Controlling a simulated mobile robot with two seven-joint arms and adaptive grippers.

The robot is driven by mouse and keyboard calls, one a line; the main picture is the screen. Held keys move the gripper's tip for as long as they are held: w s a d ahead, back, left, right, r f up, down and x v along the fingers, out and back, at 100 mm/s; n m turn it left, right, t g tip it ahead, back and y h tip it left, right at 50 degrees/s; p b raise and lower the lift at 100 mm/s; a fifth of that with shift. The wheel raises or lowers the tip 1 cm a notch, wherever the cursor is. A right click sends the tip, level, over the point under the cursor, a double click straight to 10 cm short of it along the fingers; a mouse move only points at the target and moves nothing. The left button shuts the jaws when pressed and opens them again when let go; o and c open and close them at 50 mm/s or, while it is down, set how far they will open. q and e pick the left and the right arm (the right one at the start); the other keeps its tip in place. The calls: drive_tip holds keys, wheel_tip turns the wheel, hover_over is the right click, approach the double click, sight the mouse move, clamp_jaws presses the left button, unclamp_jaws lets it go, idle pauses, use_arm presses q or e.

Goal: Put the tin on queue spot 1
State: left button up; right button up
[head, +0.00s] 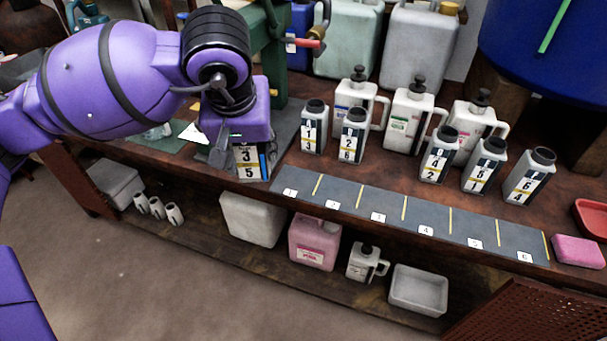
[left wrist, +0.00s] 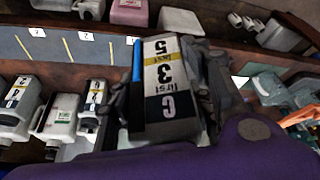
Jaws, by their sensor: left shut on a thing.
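My left gripper (head: 238,142) points down and is shut on a tin (head: 248,164) with a white and yellow label reading 3 and 5. The tin also fills the middle of the left wrist view (left wrist: 167,88), between the two fingers. In the head view it is roughly upright at the bench's front edge, just left of the queue strip. I cannot tell whether its base touches the bench. Queue spot 1 (head: 297,184), marked by a small "1" plate, is the strip's left end and is bare. My right gripper is not in view.
The dark queue strip (head: 375,203) runs along the front edge, with all its spots empty. Several labelled tins (head: 437,155) stand behind it, with white jugs (head: 407,117) further back. A pink sponge (head: 578,251) lies right of the strip. A lower shelf holds containers.

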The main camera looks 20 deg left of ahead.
use_arm(q)
drive_tip(key=shift+w+d+f+b, duration=0.1)
drive_tip(key=shift+w+d+f, duration=0.6)
drive_tip(key=shift+w+f, duration=1.45)
drive_tip(key=shift+w+d+f+b, duration=0.1)
drive_tip(key=shift+w+d+f, duration=0.65)
drive_tip(key=shift+w+f, duration=1.4)
drive_tip(key=shift+w+d+f+b, duration=0.1)
drive_tip(key=shift+w+d+f, duration=0.6)
drive_tip(key=shift+w+f, duration=1.45)
drive_tip(key=shift+f, duration=0.15)
drive_tip(key=o, duration=1.5)
drive_tip(key=shift+o, duration=0.2)
